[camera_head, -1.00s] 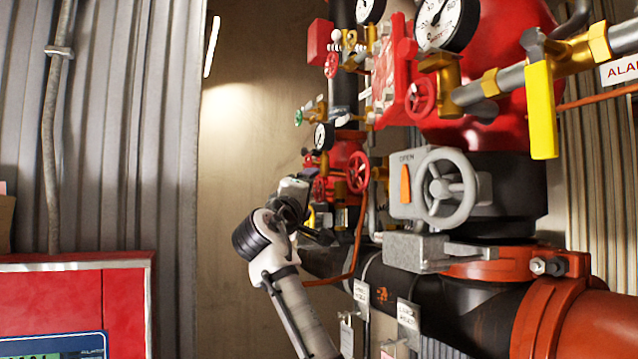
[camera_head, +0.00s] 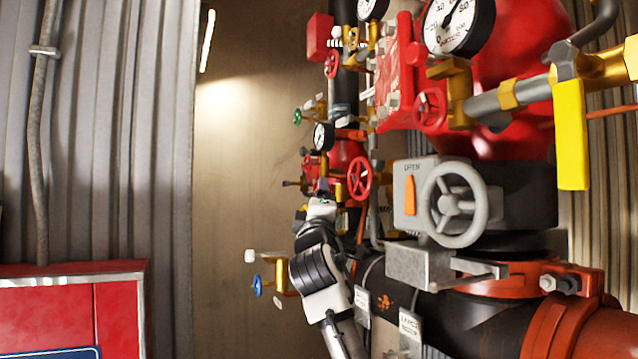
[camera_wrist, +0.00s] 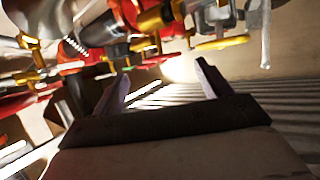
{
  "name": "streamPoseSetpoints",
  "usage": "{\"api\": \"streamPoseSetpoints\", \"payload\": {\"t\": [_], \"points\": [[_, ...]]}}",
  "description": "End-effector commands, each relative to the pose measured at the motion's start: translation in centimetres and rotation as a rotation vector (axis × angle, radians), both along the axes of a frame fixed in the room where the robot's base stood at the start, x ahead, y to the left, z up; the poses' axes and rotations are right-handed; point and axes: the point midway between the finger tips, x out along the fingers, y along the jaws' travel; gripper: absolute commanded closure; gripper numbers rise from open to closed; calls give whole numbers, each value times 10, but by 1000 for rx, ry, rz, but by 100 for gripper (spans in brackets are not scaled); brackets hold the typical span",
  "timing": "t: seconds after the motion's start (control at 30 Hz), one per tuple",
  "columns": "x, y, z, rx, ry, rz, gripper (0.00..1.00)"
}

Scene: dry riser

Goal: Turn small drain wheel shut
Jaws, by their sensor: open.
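Several small handwheels show in the head view, and I cannot tell for sure which is the drain wheel. A red wheel (camera_head: 360,178) is just above and right of my wrist. A blue wheel (camera_head: 257,285) on a brass valve is left of my arm. A green wheel (camera_head: 297,117) and another red wheel (camera_head: 430,108) are higher up. In the wrist view my gripper (camera_wrist: 165,85) is open, with nothing between its fingers. Brass fittings and red parts lie beyond the fingers. In the head view my arm hides the fingertips.
A large grey handwheel (camera_head: 453,204) and its gearbox stand right of my arm. A yellow lever (camera_head: 571,134) hangs at the upper right. A black pipe (camera_head: 450,318) runs below. A red cabinet (camera_head: 70,310) is at lower left. Open space lies before the beige wall (camera_head: 240,180).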

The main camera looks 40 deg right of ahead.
Motion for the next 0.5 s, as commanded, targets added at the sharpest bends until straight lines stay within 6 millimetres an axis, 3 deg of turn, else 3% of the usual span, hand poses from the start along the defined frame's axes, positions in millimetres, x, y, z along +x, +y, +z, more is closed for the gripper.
{"api": "streamPoseSetpoints", "payload": {"t": [0.03,0.2,0.5], "points": [[10,-7,10,3,3,0,23],[34,-26,24,3,3,-1,23],[60,-46,36,2,2,1,23]]}}
